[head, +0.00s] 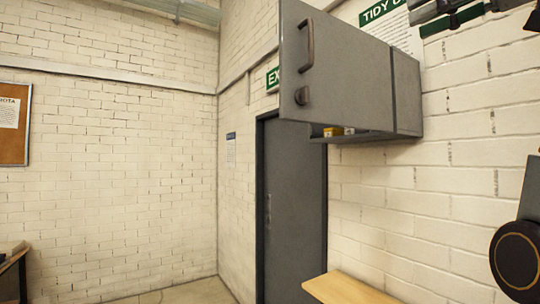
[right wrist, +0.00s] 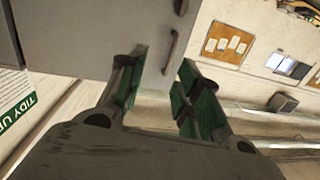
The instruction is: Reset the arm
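My right gripper (head: 428,16) is high at the upper right edge of the head view, partly cut off by the frame. In the right wrist view my right gripper (right wrist: 163,60) has its two green-padded fingers apart, with nothing between the pads. A grey wall cabinet (head: 408,92) has its door (head: 335,75) swung open. The door's handle (right wrist: 169,52) shows beyond the fingertips in the right wrist view, apart from them. My left gripper is not in view.
A small yellow item (head: 334,131) shows at the cabinet's lower edge. Below are a closed grey door (head: 294,205) and a wooden surface (head: 345,290). A notice board (head: 14,125) hangs at the left. The floor by the far corner looks clear.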

